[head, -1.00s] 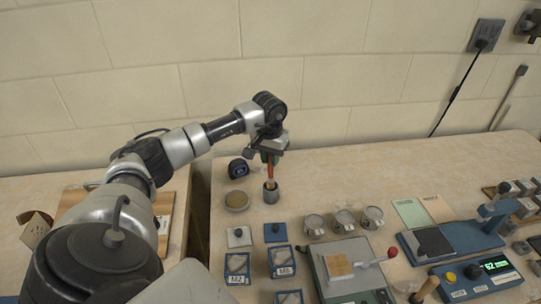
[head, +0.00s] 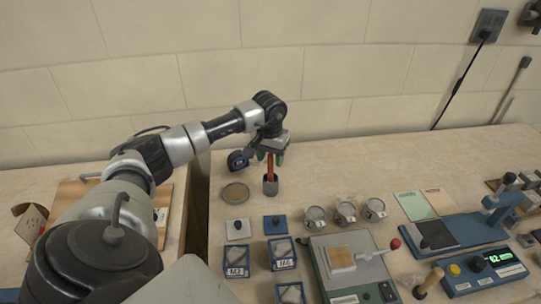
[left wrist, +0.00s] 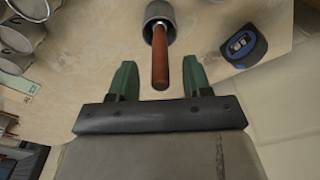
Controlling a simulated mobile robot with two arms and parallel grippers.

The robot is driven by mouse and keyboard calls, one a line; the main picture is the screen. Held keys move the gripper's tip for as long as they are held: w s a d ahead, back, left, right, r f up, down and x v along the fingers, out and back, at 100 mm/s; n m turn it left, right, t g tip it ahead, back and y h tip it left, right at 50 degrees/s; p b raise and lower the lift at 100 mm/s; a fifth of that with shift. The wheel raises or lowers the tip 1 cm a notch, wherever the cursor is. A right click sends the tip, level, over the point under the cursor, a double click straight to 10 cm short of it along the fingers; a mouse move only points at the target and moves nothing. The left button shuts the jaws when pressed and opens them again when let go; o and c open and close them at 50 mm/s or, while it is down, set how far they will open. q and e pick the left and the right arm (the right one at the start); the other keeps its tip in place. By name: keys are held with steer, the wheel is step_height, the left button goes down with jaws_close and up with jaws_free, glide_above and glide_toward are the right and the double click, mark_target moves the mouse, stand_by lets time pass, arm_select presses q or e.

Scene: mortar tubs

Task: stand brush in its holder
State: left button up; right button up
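The brush shows as a reddish-brown handle (head: 270,166) standing upright in a small grey cylindrical holder (head: 271,187) near the back left of the table. Its lower end is hidden inside the holder. In the left wrist view the handle (left wrist: 160,58) comes out of the holder's round mouth (left wrist: 158,14). My left gripper (head: 270,157) is above the holder, at the handle's top. Its green fingers (left wrist: 160,80) are spread, with a clear gap on each side of the handle. My right gripper is not in view.
A blue-black tape measure (head: 237,161) and a round tan-topped dish (head: 235,193) sit left of the holder. Several metal cups (head: 345,211) stand to the right. Blue-framed boxes (head: 282,255) and a lever device (head: 345,262) fill the front. The wall is close behind.

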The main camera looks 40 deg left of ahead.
arm_select(q)
steer(key=shift+r, duration=0.1)
step_height(320, 180, up, 11)
steer(key=b, duration=0.2)
steer(key=shift+s+f, duration=0.2)
steer(key=shift+s, duration=0.15)
steer(key=shift+d, duration=0.15)
stand_by(0.8)
